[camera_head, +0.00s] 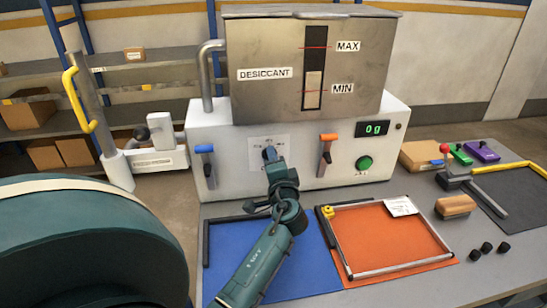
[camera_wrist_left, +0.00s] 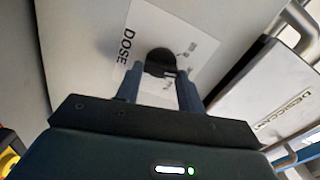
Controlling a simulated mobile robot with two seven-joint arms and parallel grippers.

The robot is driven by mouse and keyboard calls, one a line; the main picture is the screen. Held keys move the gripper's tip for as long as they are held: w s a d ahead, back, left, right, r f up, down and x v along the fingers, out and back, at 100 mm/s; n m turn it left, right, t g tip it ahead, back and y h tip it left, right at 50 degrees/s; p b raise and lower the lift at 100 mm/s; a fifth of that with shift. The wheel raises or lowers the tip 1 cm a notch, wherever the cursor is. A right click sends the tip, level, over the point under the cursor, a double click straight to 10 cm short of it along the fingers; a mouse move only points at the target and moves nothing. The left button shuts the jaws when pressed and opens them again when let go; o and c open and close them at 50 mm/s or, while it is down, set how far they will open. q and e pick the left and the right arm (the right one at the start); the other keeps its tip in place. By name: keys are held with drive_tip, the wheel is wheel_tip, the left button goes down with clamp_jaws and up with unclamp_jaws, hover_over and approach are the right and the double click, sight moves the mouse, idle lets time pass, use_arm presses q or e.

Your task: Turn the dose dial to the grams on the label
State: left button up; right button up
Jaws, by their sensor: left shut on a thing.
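The dose dial is a dark round knob (camera_wrist_left: 158,62) on a white plate marked DOSE, on the front of the white machine (camera_head: 300,182). In the head view my gripper covers most of the dial. My left gripper (camera_head: 270,155) reaches the plate, and in the left wrist view its two fingers (camera_wrist_left: 160,78) are shut on the dial from both sides. The scale marks around the dial are too small to read. The display (camera_head: 376,128) shows 0 g. A white label (camera_head: 401,206) lies at the back right corner of the orange tray; its print is unreadable. My right gripper is out of view.
A green button (camera_head: 364,163) sits below the display. The steel desiccant hopper (camera_head: 270,90) stands above. Blue (camera_head: 235,255) and orange (camera_head: 375,235) mats lie in front.

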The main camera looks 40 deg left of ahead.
use_arm(q)
drive_tip(key=m+p, duration=0.3)
drive_tip(key=m, duration=0.9)
drive_tip(key=shift+a+f+p, duration=0.1)
drive_tip(key=shift+f+p, duration=0.05)
drive_tip(key=shift+p, duration=0.15)
drive_tip(key=shift+m, duration=0.3)
drive_tip(key=o, duration=1)
drive_tip(key=shift+f, duration=0.1)
drive_tip(key=b+v, duration=0.2)
drive_tip(key=v, duration=1.1)
